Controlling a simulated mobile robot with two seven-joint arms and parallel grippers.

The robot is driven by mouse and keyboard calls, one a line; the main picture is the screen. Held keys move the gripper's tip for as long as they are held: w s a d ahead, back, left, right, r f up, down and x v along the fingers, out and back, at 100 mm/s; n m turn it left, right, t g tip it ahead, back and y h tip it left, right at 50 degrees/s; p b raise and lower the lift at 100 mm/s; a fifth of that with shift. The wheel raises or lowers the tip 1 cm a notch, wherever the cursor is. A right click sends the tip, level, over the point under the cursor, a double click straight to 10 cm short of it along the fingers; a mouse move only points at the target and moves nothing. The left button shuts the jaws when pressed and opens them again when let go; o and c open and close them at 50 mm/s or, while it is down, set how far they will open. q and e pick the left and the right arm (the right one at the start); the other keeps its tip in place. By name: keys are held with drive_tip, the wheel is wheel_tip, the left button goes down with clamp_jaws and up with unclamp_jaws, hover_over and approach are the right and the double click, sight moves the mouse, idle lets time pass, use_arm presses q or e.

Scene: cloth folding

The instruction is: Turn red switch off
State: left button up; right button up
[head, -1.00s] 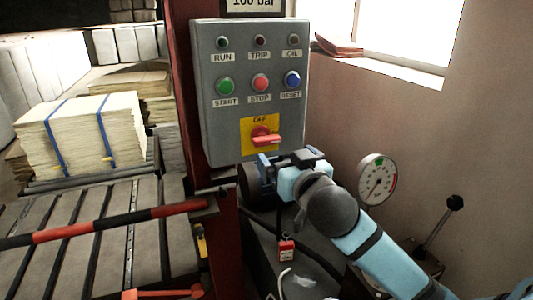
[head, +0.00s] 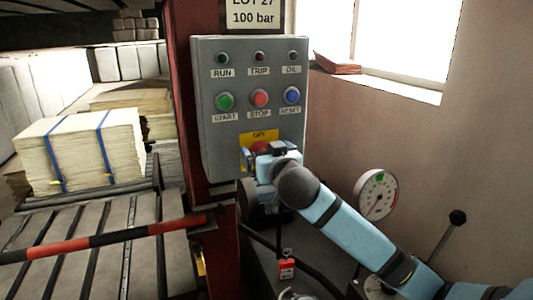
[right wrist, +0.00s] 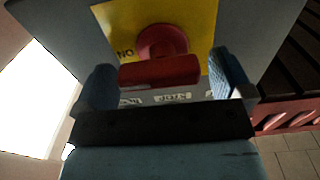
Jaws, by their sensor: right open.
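The red switch (right wrist: 160,62) is a rotary knob with a bar handle on a yellow plate (right wrist: 112,22). In the right wrist view the handle lies crosswise between the fingers. In the head view the yellow plate (head: 262,137) sits low on the grey control box (head: 213,150), and my right gripper hides most of the switch. My right gripper (right wrist: 165,85) is open, its two fingers on either side of the handle; I cannot tell whether either touches it. It also shows in the head view (head: 258,160). My left gripper is not in view.
The box carries lamps and the start (head: 225,101), stop (head: 260,98) and reset (head: 291,95) buttons above the switch. A gauge (head: 376,194) and a lever (head: 446,236) stand at right. A red-black bar (head: 100,238) crosses at left. A red padlock (head: 287,266) hangs below.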

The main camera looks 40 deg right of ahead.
drive_tip(key=c, duration=0.9)
